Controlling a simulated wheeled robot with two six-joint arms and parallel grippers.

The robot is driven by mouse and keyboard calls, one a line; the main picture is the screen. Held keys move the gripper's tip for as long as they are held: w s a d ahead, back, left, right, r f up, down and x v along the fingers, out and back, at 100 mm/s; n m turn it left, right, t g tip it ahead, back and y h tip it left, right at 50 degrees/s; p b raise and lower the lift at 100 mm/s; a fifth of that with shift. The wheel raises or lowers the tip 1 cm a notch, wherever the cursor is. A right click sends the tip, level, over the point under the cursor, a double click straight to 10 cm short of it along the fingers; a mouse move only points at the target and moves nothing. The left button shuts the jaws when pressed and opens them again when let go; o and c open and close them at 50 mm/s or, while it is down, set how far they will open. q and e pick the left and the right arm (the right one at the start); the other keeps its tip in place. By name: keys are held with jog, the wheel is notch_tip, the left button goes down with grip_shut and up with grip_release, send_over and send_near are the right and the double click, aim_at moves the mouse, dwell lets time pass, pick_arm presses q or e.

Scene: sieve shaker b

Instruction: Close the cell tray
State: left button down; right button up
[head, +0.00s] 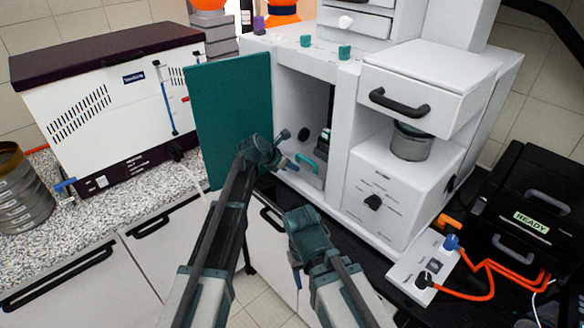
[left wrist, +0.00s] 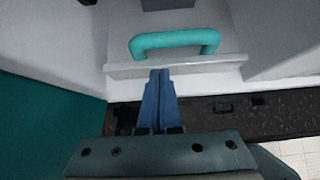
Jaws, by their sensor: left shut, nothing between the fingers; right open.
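The cell tray's light front plate shows low in the open compartment (head: 310,178) and in the left wrist view (left wrist: 222,66). Its teal handle (head: 306,162) is a curved bar that also shows in the left wrist view (left wrist: 175,41). My left gripper (head: 288,163) is at the compartment mouth. Its blue fingers (left wrist: 158,78) are shut and empty, with their tips at the tray's front edge just below the handle; I cannot tell if they touch. My right gripper (head: 297,262) hangs lower, in front of the cabinet and away from the tray; its fingers are mostly hidden.
A teal door (head: 232,115) stands open left of the compartment. Right of it are a drawer with a black handle (head: 400,103) and a grey block with a knob (head: 385,190). A switch box (head: 425,268) with orange cables and a black case (head: 535,205) stand at right.

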pick_arm(q)
jog(key=s+a+f+p+v, duration=0.1)
jog(key=f+p+v, duration=0.1)
jog(key=p+v, duration=0.5)
jog(key=v, duration=0.6)
jog(key=shift+a, duration=0.25)
jog(key=shift+s, duration=0.1)
jog(key=s+d+f+m+g+y+b, duration=0.1)
jog(key=s+d+f+m+g, duration=0.15)
jog(key=s+m, duration=0.5)
jog(key=s+d+f+m+g+y, duration=0.1)
jog(key=s+f+m+y, duration=0.15)
jog(key=s+m, duration=0.45)
jog(key=s+a+f+m+g+y, duration=0.1)
jog(key=s+a+f+m+y, duration=0.1)
jog(key=s+m, duration=0.5)
jog(key=s+a+f+m+g+y+b, duration=0.1)
jog(key=s+a+m+g+y, duration=0.1)
jog(key=s+m, duration=0.6)
jog(key=shift+s+f+y, duration=0.35)
jog(key=shift+s, duration=0.45)
